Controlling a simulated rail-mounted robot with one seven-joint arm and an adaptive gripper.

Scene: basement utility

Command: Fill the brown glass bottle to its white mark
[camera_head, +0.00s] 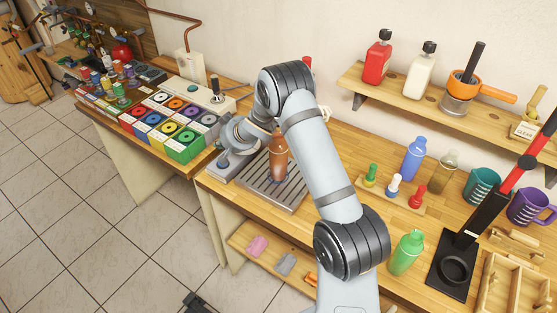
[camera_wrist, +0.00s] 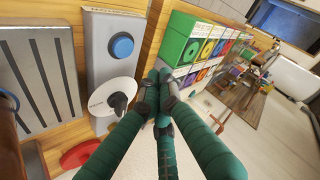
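The brown glass bottle (camera_head: 278,158) stands upright on a slatted metal drip tray (camera_head: 283,199), partly beside my arm. Its white mark and fill level cannot be made out. A brown edge at the far left of the wrist view (camera_wrist: 7,125) looks like the bottle. A grey panel (camera_wrist: 102,68) beside the tray carries a blue button (camera_wrist: 122,45) and a white round dial (camera_wrist: 112,100) with a black knob. My gripper (camera_wrist: 163,88) has its green fingers together at the tips, with nothing seen between them. It is beside the panel, apart from the button.
Coloured boxes (camera_head: 184,146) stand on the bench to the left. A green bottle (camera_head: 407,252), a blue bottle (camera_head: 413,158) and small stoppered bottles stand to the right. A wall shelf (camera_head: 437,98) holds red and white bottles. A red disc (camera_wrist: 80,154) lies near the dial.

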